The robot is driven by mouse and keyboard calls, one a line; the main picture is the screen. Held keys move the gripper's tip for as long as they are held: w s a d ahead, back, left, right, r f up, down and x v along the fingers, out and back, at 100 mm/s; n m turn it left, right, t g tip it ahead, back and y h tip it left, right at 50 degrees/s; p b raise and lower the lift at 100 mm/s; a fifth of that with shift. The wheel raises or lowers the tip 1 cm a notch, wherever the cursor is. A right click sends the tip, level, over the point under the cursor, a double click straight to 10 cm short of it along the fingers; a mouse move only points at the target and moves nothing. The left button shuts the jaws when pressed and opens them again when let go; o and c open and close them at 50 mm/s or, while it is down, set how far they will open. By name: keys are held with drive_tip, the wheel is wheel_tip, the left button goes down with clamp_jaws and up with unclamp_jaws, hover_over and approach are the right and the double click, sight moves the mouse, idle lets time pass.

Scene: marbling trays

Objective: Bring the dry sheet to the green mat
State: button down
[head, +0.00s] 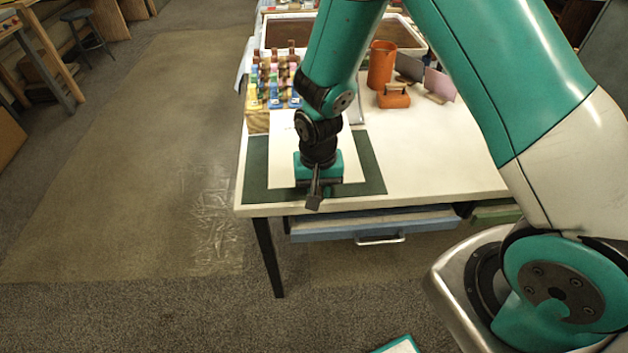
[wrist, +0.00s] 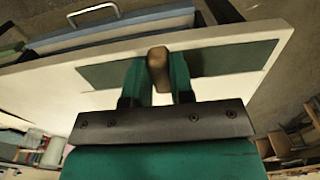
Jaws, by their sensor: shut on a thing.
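The white sheet (head: 283,150) lies over the middle of the green mat (head: 372,168), at the front left corner of the white table. Its back end reaches past the mat's far edge. I cannot tell whether it touches the mat. My gripper (head: 318,182) is above the sheet's front part and hides some of it. In the wrist view my gripper (wrist: 158,68) is shut on a small brown wooden grip (wrist: 158,62). How this grip joins the sheet is hidden. The mat (wrist: 240,58) shows on both sides of the fingers there.
A rack of colourful bottles (head: 275,80) stands just behind the sheet. The table's right part (head: 430,160) is clear. A blue drawer (head: 370,225) sits under the front edge.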

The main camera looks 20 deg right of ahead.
drive_tip(key=shift+s, duration=0.1)
idle(0.3)
drive_tip(key=shift+s, duration=0.15)
wheel_tip(320, 180, down, 9)
drive_tip(key=b, duration=0.6)
drive_tip(key=shift+r, duration=0.2)
drive_tip(key=shift+c, duration=2.2)
unclamp_jaws()
drive_tip(key=shift+r, duration=0.15)
drive_tip(key=shift+r+p, duration=2.9)
drive_tip(key=shift+r, duration=0.45)
